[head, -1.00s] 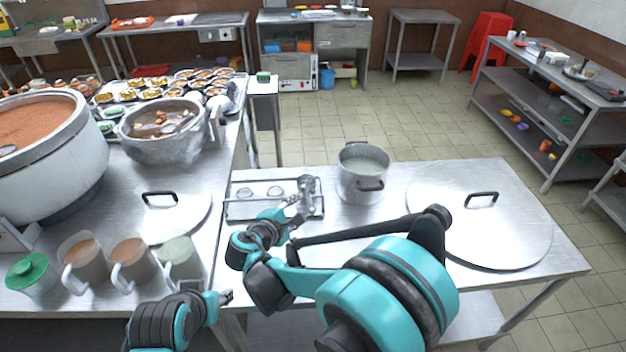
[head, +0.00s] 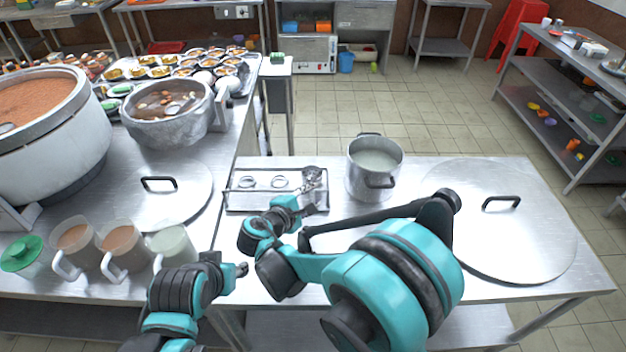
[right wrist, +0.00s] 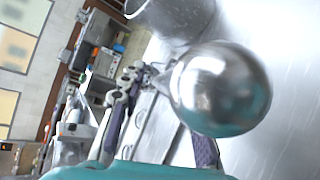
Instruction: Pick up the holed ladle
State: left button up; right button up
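A metal tray or rack (head: 238,204) lies on the right table with two round ladle-like pieces (head: 262,183) on it. My right gripper (head: 306,190) is over the tray's right end, by a grey rounded metal piece (head: 314,173). In the right wrist view a shiny smooth ladle bowl (right wrist: 222,88) is very close and covers part of one finger. The fingers of my right gripper (right wrist: 165,120) look apart there; no grip is visible. Holes in the bowl cannot be made out. My left gripper (head: 238,269) is low at the tables' gap, its fingers unclear.
A steel pot (head: 375,170) stands just right of the tray, with a large flat lid (head: 500,235) further right. The left table holds a big congee pot (head: 50,140), a foil-wrapped pot (head: 170,125), another lid (head: 180,205) and several jugs (head: 122,245).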

jog(key=shift+w+d+f, duration=0.1)
jog(key=shift+w+d, duration=0.05)
jog(key=shift+w, duration=0.05)
grip_shut()
